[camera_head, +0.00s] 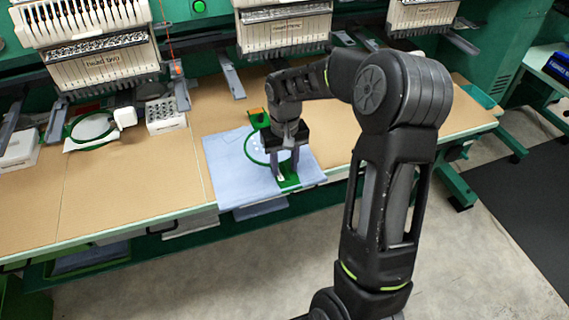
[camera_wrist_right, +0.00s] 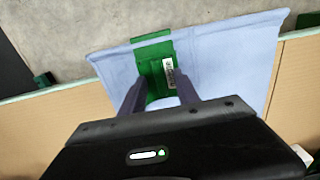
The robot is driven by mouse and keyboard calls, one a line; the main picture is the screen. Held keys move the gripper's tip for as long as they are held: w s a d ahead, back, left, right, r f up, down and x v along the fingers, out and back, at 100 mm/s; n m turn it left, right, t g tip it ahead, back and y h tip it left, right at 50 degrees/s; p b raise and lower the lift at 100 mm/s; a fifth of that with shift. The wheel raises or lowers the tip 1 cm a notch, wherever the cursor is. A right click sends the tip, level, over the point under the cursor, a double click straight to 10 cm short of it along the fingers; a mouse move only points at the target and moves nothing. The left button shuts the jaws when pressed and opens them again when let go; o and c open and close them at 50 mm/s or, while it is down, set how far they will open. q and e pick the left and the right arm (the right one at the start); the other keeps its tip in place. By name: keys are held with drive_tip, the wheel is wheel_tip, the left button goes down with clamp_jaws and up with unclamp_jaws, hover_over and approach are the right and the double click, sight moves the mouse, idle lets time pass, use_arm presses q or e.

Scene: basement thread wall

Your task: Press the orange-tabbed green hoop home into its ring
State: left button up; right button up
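The green hoop (camera_head: 248,150) lies on light blue cloth (camera_head: 228,163) on the table; its near part is hidden behind my right gripper. A green piece with an orange top (camera_head: 258,118) is at its far side. A green bracket with a white label (camera_head: 289,183) is at its near side, and it also shows in the right wrist view (camera_wrist_right: 155,75). My right gripper (camera_head: 286,172) points down at this bracket. Its two fingers (camera_wrist_right: 160,78) stand apart, one toward each side of the bracket; whether they touch it cannot be told. The ring under the cloth is hidden. My left gripper is not in view.
Embroidery machine heads (camera_head: 105,65) line the back above the tan table (camera_head: 130,180). Another green hoop (camera_head: 92,128) on white cloth and a white bobbin tray (camera_head: 164,115) sit at the left. The blue cloth hangs over the front edge. Bare table lies between.

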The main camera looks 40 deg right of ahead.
wheel_tip(320, 180, up, 8)
drive_tip(key=shift+f+b, duration=0.1)
drive_tip(key=shift+b, duration=0.3)
idle(0.6)
